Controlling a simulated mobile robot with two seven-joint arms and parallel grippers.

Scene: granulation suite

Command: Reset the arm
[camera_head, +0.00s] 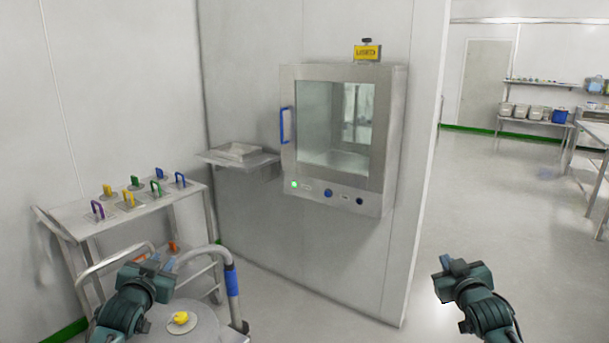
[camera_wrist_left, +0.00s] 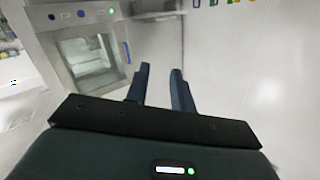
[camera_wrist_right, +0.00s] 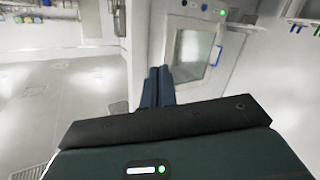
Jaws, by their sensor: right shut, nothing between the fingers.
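My left gripper (camera_head: 155,262) is at the lower left of the head view, in front of the trolley. In the left wrist view its two fingers (camera_wrist_left: 162,78) stand apart with nothing between them. My right gripper (camera_head: 446,264) is at the lower right of the head view, over open floor. In the right wrist view its fingers (camera_wrist_right: 160,74) are together and empty. Both grippers are raised and touch nothing that I can see.
A steel cabinet (camera_head: 388,150) with a glass door and blue handle is on the wall ahead, beside a small shelf (camera_head: 208,156). A cart (camera_head: 70,226) with coloured-handled plates stands left. A round lidded vessel (camera_head: 205,333) is below my left gripper.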

